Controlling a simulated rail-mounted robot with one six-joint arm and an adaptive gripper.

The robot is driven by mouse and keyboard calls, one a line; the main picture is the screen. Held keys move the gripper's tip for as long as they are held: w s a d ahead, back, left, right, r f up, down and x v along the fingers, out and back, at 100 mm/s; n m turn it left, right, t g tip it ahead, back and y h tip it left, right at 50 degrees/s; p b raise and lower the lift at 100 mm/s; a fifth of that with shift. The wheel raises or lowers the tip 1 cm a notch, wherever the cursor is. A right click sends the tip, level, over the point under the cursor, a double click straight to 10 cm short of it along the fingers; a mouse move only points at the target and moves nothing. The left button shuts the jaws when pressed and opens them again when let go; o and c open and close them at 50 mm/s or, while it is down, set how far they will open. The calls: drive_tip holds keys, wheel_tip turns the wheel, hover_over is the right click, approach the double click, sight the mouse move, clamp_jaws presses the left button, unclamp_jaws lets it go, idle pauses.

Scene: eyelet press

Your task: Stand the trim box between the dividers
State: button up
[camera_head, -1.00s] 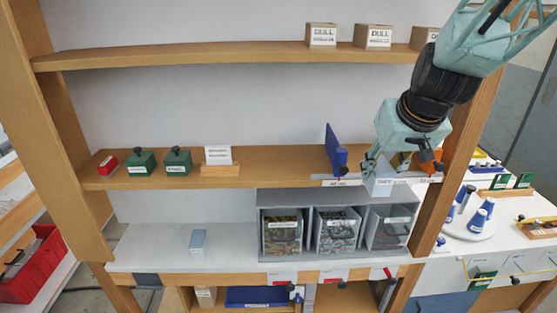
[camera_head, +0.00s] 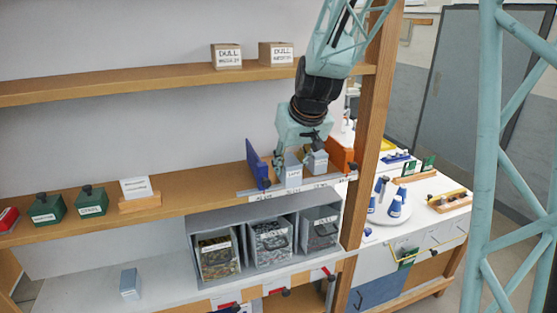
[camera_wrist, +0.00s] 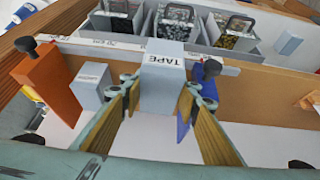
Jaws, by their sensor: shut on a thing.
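My gripper (camera_head: 291,158) is shut on a pale grey-blue box (camera_head: 293,173), and its fingers (camera_wrist: 160,92) flank the box in the wrist view. The label on this held box (camera_wrist: 162,65) seems to read TAPE. It is upright at the middle shelf, between a blue divider (camera_head: 257,165) and another pale box (camera_head: 317,162). An orange divider (camera_head: 340,155) stands beyond that second box. I cannot tell whether the held box touches the shelf. Another light blue box (camera_head: 130,283) stands on the lower shelf. I cannot read which box is the trim box.
A label rail (camera_head: 290,188) runs along the shelf front. A grey bin unit (camera_head: 195,220) is below it. Green boxes (camera_head: 92,202) and a white card on a wooden stand (camera_head: 139,203) are to the left. A wooden post (camera_head: 368,140) rises close on the right.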

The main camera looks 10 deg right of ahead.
drive_tip(key=w, duration=0.3)
drive_tip(key=w+p, duration=0.1)
drive_tip(key=w, duration=0.2)
drive_tip(key=w+p, duration=0.1)
drive_tip(key=w, duration=0.3)
drive_tip(key=shift+a, duration=0.4)
drive_tip(key=shift+s+f, duration=0.1)
drive_tip(key=shift+f, duration=0.05)
drive_tip(key=shift+f, duration=1.65)
drive_tip(key=shift+f, duration=0.15)
drive_tip(key=o, duration=0.9)
drive_tip(key=shift+r+p, duration=0.2)
drive_tip(key=shift+p, duration=0.1)
